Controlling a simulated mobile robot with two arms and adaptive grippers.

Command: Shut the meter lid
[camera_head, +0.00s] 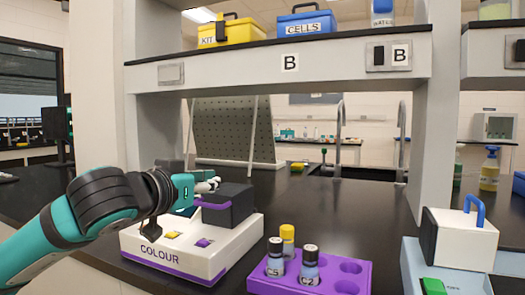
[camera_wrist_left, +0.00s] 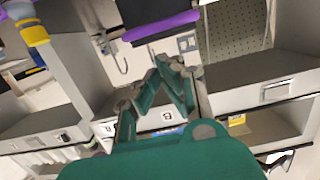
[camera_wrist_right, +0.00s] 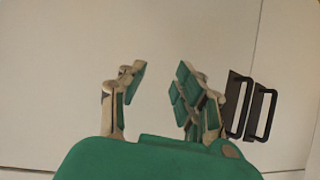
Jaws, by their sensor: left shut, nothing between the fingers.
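The meter (camera_head: 165,252) is a white box marked COLOUR with a purple stripe, a yellow button and a purple button, on the black bench. Its dark lid part with a purple band (camera_head: 234,207) is at the back right of the meter's top; I cannot tell how far it stands open. My left gripper (camera_head: 212,184) is shut and empty, close beside this dark part at its upper left. In the left wrist view the fingertips (camera_wrist_left: 167,65) meet just below a dark block with a purple edge (camera_wrist_left: 160,27). My right gripper (camera_wrist_right: 158,85) is open and empty.
A purple rack (camera_head: 340,270) with several vials stands right of the meter. A white box with a blue handle (camera_head: 462,238) is farther right. A shelf (camera_head: 290,63) with KIT and CELLS boxes overhangs the bench. The right gripper faces white cabinet fronts with black handles (camera_wrist_right: 250,108).

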